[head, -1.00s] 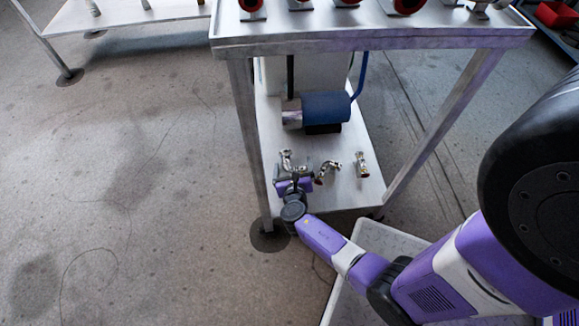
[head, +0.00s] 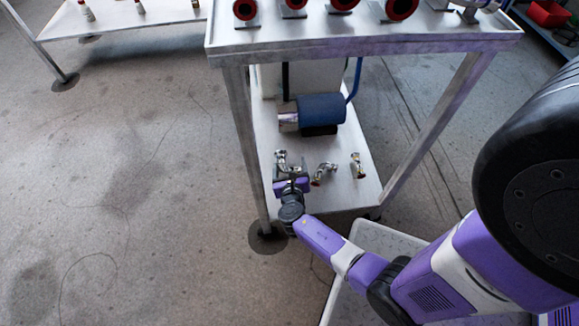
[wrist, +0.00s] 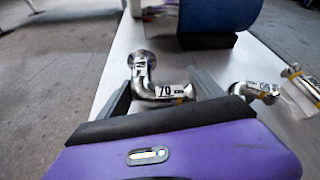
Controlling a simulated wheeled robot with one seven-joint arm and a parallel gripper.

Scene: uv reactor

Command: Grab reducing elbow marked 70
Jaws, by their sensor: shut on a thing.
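The silver reducing elbow marked 70 (wrist: 150,82) stands out in the wrist view, with a round flange at its far end and a "70" label on its near arm. It also shows small in the head view (head: 281,158), over the cart's lower shelf. My gripper (wrist: 165,92) has one finger on each side of the elbow's near part and is shut on it. The gripper also shows in the head view (head: 291,172), low at the shelf's front left. Whether the elbow still touches the shelf cannot be told.
Two more fittings lie on the lower shelf (head: 350,195), a bent one (head: 323,173) and one farther right (head: 357,166). A blue motor (head: 321,108) stands behind them. Cart legs and the upper shelf edge (head: 370,45) frame the space. Open floor lies left.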

